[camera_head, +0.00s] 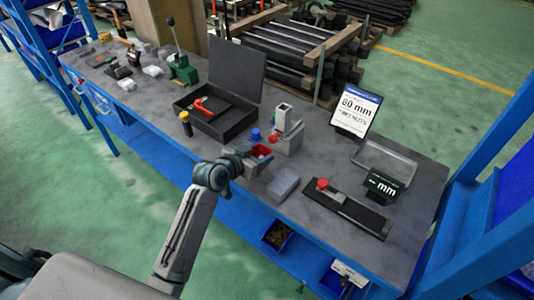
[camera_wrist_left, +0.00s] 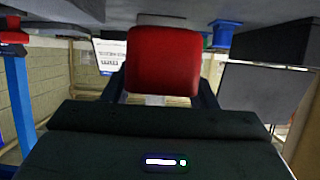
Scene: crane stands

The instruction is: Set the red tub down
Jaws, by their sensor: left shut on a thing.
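The red tub (camera_head: 261,151) is near the middle of the grey workbench (camera_head: 310,155) in the head view, partly hidden by my left gripper (camera_head: 250,161). In the left wrist view the red tub (camera_wrist_left: 163,60) fills the space between the two dark fingers of my left gripper (camera_wrist_left: 162,88), which is shut on it. The wrist picture appears upside down, with the bench surface along its top. I cannot tell whether the tub touches the bench. My right gripper is not in view.
A grey block fixture (camera_head: 288,133) stands right behind the tub, with a small blue piece (camera_head: 255,134) beside it. An open black case (camera_head: 220,110) is to the left. A grey flat block (camera_head: 283,183) and a black plate with a red knob (camera_head: 345,207) lie in front and right.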

